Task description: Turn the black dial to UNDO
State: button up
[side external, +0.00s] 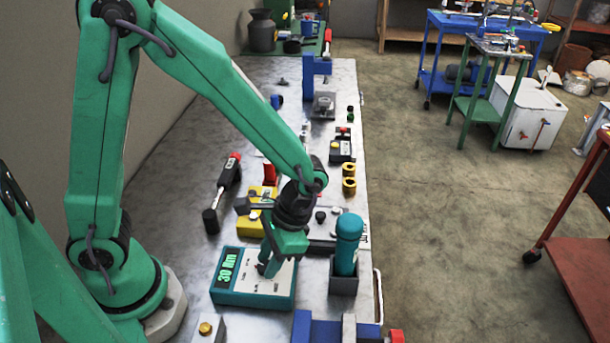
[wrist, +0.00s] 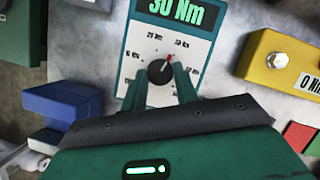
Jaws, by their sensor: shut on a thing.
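The teal control box (side external: 252,297) sits on the metal bench in the side view, its display reading 30 Nm. In the wrist view the box (wrist: 131,62) has a white face with small marks around the black dial (wrist: 160,73). The dial's red pointer tip points up and slightly right; the marks are too small to read surely. My gripper (side external: 267,269) reaches down onto the box face. In the wrist view its two green fingers (wrist: 161,80) are shut on the dial, one on each side. The dial is hidden by the fingers in the side view.
A yellow box (wrist: 262,64) reading 0 Nm stands to the right in the wrist view. In the side view a teal cylinder (side external: 348,240) stands in a dark holder beside the teal box. A blue vise (side external: 318,329) and a brass-knobbed block (side external: 206,329) are in front.

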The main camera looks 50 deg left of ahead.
jog(key=o, duration=1)
jog(key=shift+v, duration=3.95)
jog(key=shift+a, duration=0.1)
